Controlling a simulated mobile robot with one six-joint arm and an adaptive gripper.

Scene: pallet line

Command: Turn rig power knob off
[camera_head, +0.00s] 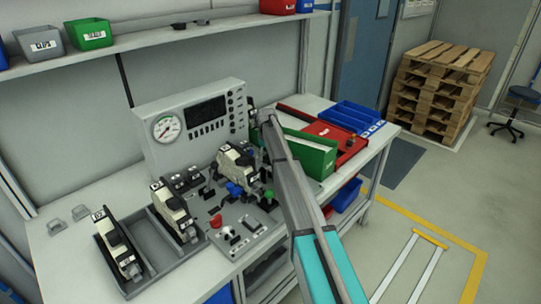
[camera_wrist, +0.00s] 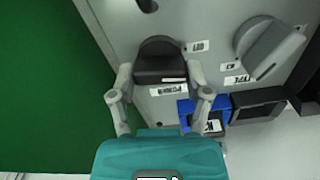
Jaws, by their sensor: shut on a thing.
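The rig power knob (camera_wrist: 160,60) is a black knob on the grey rig panel (camera_wrist: 215,18), seen in the wrist view above a white label that reads POWER. My gripper (camera_wrist: 159,79) has one finger on each side of the knob and is shut on it. Which setting the knob points to cannot be told. In the head view my gripper (camera_head: 262,116) is at the right end of the rig's upright panel (camera_head: 180,151), and my arm hides the knob there.
A larger grey knob (camera_wrist: 269,47) sits right of the power knob in the wrist view. In the head view a green bin (camera_head: 309,158) stands close right of my arm. A tray (camera_head: 152,243) with grey-white parts and a control box (camera_head: 245,226) with levers are at left and front.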

